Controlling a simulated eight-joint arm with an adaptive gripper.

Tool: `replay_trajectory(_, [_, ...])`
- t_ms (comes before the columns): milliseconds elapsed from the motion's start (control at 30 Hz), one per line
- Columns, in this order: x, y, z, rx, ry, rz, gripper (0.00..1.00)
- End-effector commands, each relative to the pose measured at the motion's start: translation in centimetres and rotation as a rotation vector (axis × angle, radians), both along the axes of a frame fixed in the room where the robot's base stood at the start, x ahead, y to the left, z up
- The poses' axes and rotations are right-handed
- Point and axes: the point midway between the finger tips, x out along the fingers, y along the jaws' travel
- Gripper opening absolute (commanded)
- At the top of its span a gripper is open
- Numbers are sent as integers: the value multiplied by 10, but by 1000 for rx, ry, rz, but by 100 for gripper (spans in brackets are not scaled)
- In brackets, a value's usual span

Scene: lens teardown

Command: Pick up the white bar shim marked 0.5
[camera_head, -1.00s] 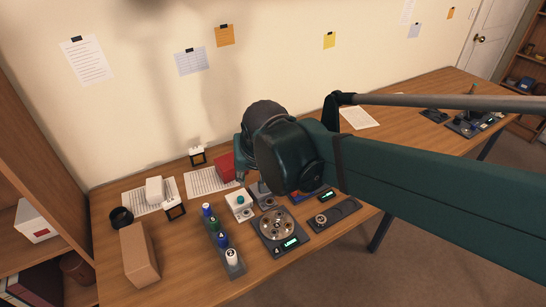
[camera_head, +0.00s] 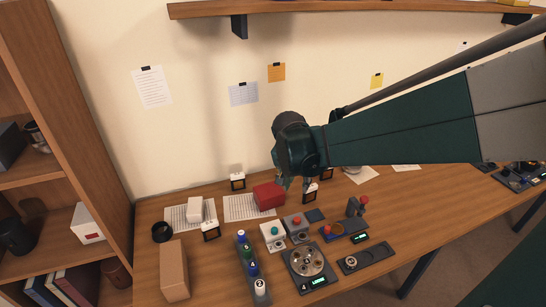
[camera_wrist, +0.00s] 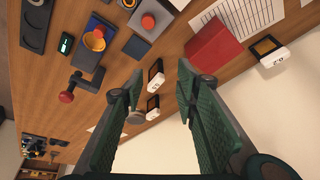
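My gripper (camera_wrist: 160,75) is open and empty, with its two green fingers spread in the wrist view. In the head view my gripper (camera_head: 290,182) is above the table near the red box. White bars on small dark square frames stand about. In the wrist view, one bar (camera_wrist: 156,85) and another bar (camera_wrist: 152,114) show between the fingers, farther off, and a third bar (camera_wrist: 276,58) shows at right. The third bar's mark looks like 0.2. The other marks are too small to read, so I cannot tell which bar is 0.5.
The red box (camera_head: 268,195) stands beside the gripper. A cardboard box (camera_head: 174,270) is at left. The wall is close behind.

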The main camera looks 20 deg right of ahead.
Motion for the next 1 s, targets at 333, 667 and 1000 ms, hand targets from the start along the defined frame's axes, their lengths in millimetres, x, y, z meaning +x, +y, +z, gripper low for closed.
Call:
replay_trajectory(333, [35,-30,-19,-4,22,-192,30])
replay_trajectory(667, [61,-57,-46,-16,34,-378,30])
replay_trajectory(1000, [78,-81,-74,-35,37,-537,30])
